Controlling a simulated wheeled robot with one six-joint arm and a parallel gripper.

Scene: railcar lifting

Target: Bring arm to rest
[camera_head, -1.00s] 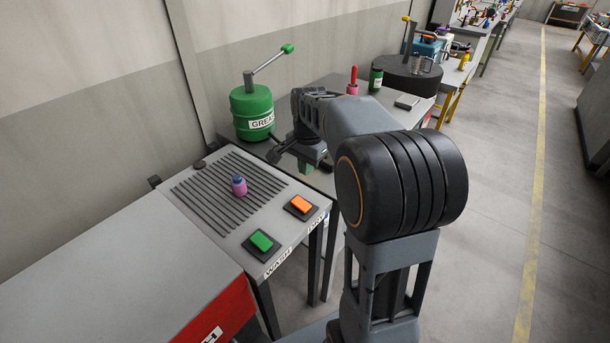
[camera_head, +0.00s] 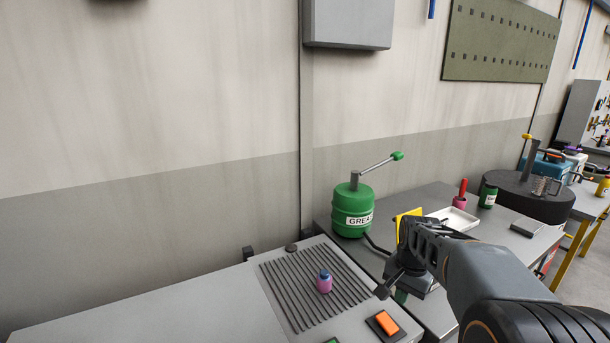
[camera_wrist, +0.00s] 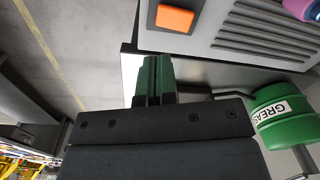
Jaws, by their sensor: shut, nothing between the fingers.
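My arm reaches in from the lower right of the head view. My gripper (camera_head: 401,296) points down there, near the front right corner of the slatted wash table and the edge of the grey bench behind it. In the wrist view my gripper (camera_wrist: 152,68) has its two green-padded fingers together, with nothing between them. My wrist housing hides what lies below the fingers in that view.
A pink bottle with a blue cap (camera_head: 324,282) stands on the slats (camera_head: 290,290). An orange button (camera_head: 387,322) is close to my gripper. A green grease drum (camera_head: 352,212) and a white tray (camera_head: 455,218) stand behind.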

